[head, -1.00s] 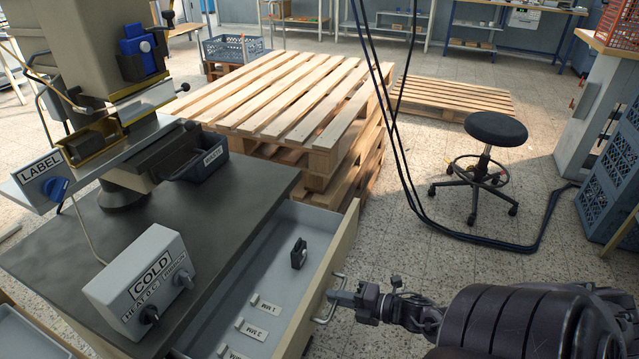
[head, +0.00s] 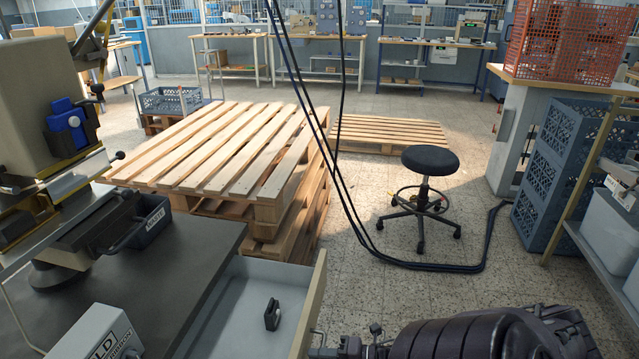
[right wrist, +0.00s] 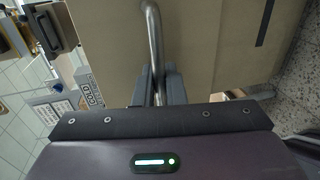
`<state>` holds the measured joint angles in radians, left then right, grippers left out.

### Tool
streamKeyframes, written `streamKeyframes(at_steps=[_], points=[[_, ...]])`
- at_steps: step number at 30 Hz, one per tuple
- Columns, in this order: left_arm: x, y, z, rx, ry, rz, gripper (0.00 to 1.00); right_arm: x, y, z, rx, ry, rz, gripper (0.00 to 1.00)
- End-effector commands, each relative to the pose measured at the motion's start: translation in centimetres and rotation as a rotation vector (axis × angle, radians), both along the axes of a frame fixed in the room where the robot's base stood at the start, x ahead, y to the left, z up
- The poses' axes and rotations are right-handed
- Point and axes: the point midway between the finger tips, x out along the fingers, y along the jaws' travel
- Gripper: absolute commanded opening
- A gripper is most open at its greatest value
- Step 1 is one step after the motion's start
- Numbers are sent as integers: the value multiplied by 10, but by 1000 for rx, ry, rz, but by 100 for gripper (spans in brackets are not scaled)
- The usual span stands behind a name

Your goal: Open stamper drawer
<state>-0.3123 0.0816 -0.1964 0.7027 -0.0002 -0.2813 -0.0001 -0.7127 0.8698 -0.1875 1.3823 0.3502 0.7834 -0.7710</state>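The stamper drawer (head: 240,305) is pulled out from under the dark stamper table top (head: 180,255), and its inside shows. A small black part (head: 272,314) stands in it. The drawer's wooden front (head: 312,300) is on its right side. In the right wrist view the metal handle (right wrist: 153,30) runs down the tan drawer front (right wrist: 215,45) and passes between the fingers of my right gripper (right wrist: 159,85), which look closed on it. In the head view this gripper is mostly cut off at the bottom edge. My left gripper is not in view.
The stamper (head: 45,110) with a dark bin (head: 148,222) and a grey control box (head: 95,335) stands at left. Stacked pallets (head: 215,150) are behind the drawer. Cables (head: 345,190) hang near a black stool (head: 430,160). Open floor lies right of the drawer.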

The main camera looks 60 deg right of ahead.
Motion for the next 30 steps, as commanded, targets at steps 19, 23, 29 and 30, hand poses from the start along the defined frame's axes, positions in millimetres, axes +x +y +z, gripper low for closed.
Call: streamKeyframes(at_steps=[19, 23, 29, 30], points=[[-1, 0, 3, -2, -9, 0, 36, -29, -12, 6, -1, 5, 0, 26], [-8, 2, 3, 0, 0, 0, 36, -49, -20, 11, -1, 5, -1, 26], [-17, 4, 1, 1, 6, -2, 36, -68, -28, 15, 0, 2, -1, 26], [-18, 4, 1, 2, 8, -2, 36, -70, -29, 15, 0, 2, -1, 26]])
